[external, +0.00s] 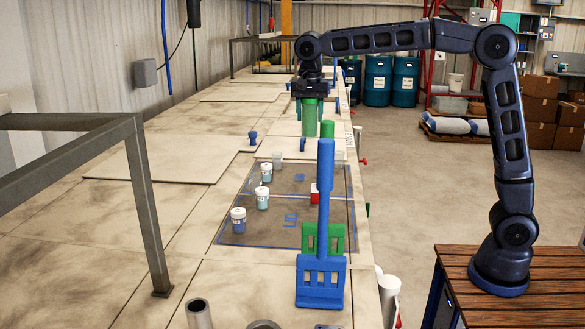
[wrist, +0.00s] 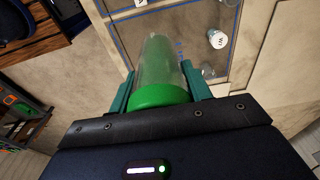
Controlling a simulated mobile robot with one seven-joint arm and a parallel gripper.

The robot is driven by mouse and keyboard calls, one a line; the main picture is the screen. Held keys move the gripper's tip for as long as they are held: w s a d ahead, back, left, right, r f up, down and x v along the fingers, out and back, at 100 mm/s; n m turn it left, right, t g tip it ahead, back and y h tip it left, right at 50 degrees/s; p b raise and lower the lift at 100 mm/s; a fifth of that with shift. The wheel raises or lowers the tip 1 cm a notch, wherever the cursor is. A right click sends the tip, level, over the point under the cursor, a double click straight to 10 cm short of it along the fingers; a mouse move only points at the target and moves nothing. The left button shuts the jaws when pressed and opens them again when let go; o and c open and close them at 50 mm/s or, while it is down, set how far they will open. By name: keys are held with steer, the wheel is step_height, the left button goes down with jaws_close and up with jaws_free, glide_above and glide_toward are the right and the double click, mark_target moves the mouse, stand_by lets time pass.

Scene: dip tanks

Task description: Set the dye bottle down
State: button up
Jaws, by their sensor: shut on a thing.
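The dye bottle (wrist: 157,62) is clear with a green end, and it sits between the teal fingers of my gripper (wrist: 160,82) in the wrist view. The green end is nearest my palm and the clear part points away toward the table. In the external view the bottle (external: 310,120) shows as green, hanging below my gripper (external: 310,100) near the far end of the dark mat. My gripper is shut on it. I cannot tell how large the gap under the bottle is.
A dark blue-lined mat (external: 255,222) holds several small white-lidded jars, such as one (external: 238,226) at its left edge, and a red box (external: 315,192). A metal frame (external: 146,210) stands at left.

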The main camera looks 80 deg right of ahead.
steer(key=s+a, duration=0.3)
steer(key=a, duration=2.3)
steer(key=f, duration=1.9)
steer(key=shift+w+d+f, duration=0.15)
steer(key=shift+w+f, duration=0.1)
steer(key=shift+f, duration=0.15)
steer(key=shift+f, duration=0.15)
steer(key=o, duration=1.1)
steer(key=r, duration=0.4)
steer(key=a+r, duration=0.1)
steer(key=r, duration=0.7)
steer(key=shift+a+r, duration=0.1)
steer(key=shift+a, duration=0.15)
